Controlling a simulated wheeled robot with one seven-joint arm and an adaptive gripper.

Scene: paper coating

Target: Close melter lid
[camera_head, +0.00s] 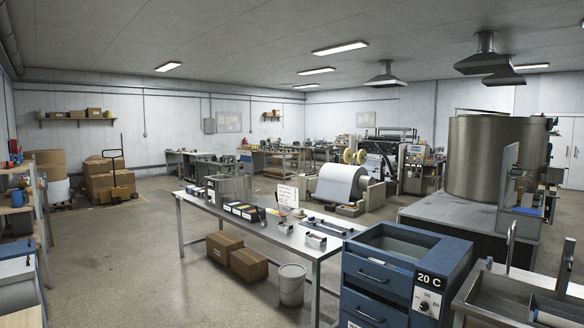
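My gripper is not in view. No label marks the melter, so I cannot tell for sure which machine it is. A blue cabinet (372,292) stands at the front right with a recessed top, drawers with handles, and a dial panel reading "20 C". Right of it, cut off by the frame edge, is a stainless open-topped basin (480,300) with upright metal bars. A large metal tank (490,160) stands behind on a raised platform; a thin edge shows above its rim. I cannot make out a lid for certain on any of them.
A long metal table (262,232) holds boxes, tools and a small sign. Cardboard boxes (249,265) and a white bucket (291,285) are beneath it. A paper roll machine (338,185) stands behind. Shelving (30,210) lines the left edge. The floor (130,260) left of the table is clear.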

